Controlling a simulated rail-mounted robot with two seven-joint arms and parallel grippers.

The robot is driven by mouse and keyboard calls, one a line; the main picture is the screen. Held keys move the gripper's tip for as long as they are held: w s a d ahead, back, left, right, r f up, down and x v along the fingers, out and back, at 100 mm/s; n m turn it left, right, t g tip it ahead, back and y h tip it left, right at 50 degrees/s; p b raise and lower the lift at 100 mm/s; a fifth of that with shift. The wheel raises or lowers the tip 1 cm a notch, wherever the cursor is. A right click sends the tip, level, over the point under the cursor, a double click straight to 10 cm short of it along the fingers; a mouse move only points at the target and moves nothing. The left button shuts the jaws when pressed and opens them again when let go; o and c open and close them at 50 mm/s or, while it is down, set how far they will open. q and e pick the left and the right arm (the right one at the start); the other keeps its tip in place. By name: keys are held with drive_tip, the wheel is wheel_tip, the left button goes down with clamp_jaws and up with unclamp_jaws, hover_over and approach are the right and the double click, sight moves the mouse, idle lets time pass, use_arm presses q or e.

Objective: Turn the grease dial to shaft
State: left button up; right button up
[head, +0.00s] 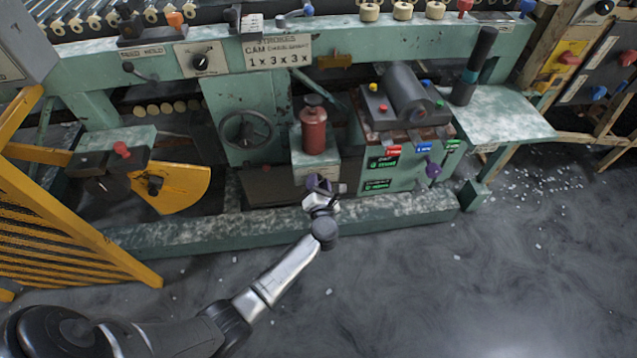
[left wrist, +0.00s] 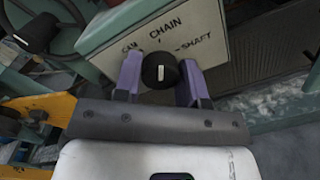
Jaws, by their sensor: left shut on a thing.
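The grease dial (left wrist: 160,70) is a round black knob with a short white mark. It sits on a pale plate (left wrist: 190,22) lettered CAM at left, CHAIN at top and SHAFT at right. The white mark stands close to upright in the left wrist view, roughly towards CHAIN. My left gripper (left wrist: 163,80) has its purple fingers on either side of the dial and is shut on it. In the head view my left gripper (head: 319,186) is at the plate below a red oil can (head: 314,128) and hides the dial. My right gripper is not in view.
A handwheel (head: 246,129) is left of the red can. A green control box (head: 405,165) with a purple knob (head: 433,170) is to the right. A low green beam (head: 400,212) runs in front. Yellow guards (head: 60,230) stand at left. The floor at right has scattered glass bits.

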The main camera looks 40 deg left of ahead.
use_arm(q)
drive_tip(key=shift+m+g+p, duration=0.3)
drive_tip(key=shift+m+p, duration=5.1)
drive_tip(key=shift+m, duration=0.4)
drive_tip(key=o, duration=0.9)
drive_tip(key=shift+d, duration=0.1)
